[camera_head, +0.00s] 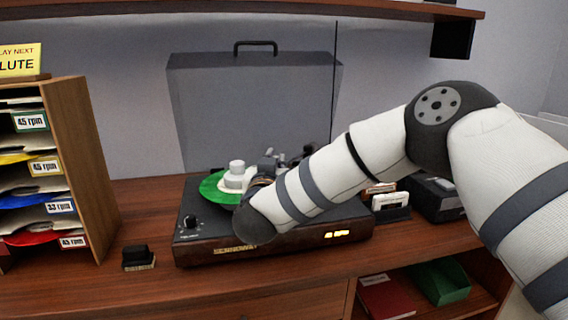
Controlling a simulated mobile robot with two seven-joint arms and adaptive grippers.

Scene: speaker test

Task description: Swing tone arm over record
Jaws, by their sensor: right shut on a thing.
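The turntable (200,248) stands on the wooden desk with its smoky lid (250,95) raised behind it. A green record (211,190) lies on its platter, with a pale stacked piece (236,174) at its middle. My right arm reaches in from the right and covers the right part of the deck. My right gripper (284,161) is mostly hidden behind my wrist, at the back right of the record. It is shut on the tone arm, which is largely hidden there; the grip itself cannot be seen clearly. My left gripper is not in view.
A wooden rack (88,165) of record sleeves stands at the left, with a yellow sign (20,60) on top. A small black block (137,257) sits left of the turntable. Card holders (390,205) stand at the right. A shelf (250,9) overhangs the back.

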